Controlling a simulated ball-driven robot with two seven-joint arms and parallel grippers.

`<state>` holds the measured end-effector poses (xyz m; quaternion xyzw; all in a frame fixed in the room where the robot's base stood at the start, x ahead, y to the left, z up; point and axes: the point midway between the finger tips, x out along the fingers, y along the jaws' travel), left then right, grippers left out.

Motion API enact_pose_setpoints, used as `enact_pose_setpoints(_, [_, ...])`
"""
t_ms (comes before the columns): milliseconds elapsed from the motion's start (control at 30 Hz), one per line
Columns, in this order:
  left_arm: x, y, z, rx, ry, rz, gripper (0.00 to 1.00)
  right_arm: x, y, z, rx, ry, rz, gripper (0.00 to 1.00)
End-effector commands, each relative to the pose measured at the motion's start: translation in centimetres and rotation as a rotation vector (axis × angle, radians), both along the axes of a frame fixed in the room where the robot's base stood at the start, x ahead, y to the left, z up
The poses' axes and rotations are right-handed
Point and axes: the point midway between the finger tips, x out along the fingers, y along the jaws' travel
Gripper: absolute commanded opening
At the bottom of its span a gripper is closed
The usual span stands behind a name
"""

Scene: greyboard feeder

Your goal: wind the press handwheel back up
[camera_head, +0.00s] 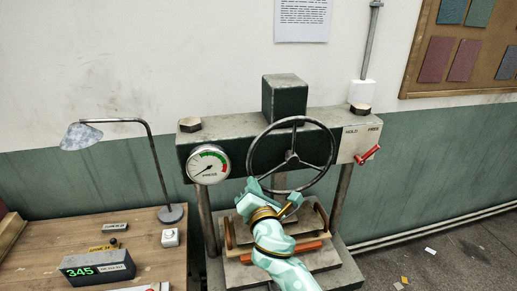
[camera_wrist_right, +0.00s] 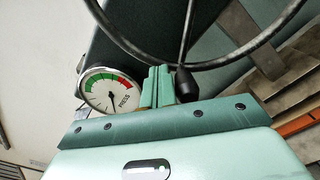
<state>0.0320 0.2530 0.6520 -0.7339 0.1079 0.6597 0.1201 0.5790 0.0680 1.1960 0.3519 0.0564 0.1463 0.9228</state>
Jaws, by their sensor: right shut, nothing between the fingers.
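The dark press handwheel (camera_head: 292,157) has three spokes and stands in front of the press beam (camera_head: 240,148). Its rim (camera_wrist_right: 226,61) crosses the top of the right wrist view, with a black knob (camera_wrist_right: 186,88) beside my fingers. My right gripper (camera_head: 253,185) is at the lower left of the rim. In the wrist view its fingers (camera_wrist_right: 158,86) are shut with nothing between them; I cannot tell whether they touch the knob or rim. The round pressure gauge (camera_head: 208,165) has its needle at lower left, away from the red band. My left gripper is not in view.
A red lever (camera_head: 367,155) on the HOLD/FREE plate (camera_head: 351,144) points up to the right. Press columns (camera_head: 340,200) flank the opening, where an orange-red bar (camera_head: 310,246) lies low. A table (camera_head: 150,250) at left holds a lamp (camera_head: 171,213) and digital display (camera_head: 97,268).

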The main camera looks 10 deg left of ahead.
Motion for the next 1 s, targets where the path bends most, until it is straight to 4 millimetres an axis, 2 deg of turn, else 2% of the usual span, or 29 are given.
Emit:
enact_pose_setpoints(267, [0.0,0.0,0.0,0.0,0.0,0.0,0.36,0.0,-0.1,0.0,0.0,-0.001,-0.001,0.0])
enact_pose_setpoints(600, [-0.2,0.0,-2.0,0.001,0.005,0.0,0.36,0.4,-1.2,-3.0,0.0,0.001,-0.001,0.0])
enact_pose_setpoints(867, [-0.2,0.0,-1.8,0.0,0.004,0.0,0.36,0.4,-1.2,-2.8,0.0,-0.001,-0.001,0.0])
enact_pose_setpoints(1000, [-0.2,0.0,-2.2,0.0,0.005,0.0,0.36,0.5,-1.6,-3.4,-0.001,0.0,-0.001,0.0])
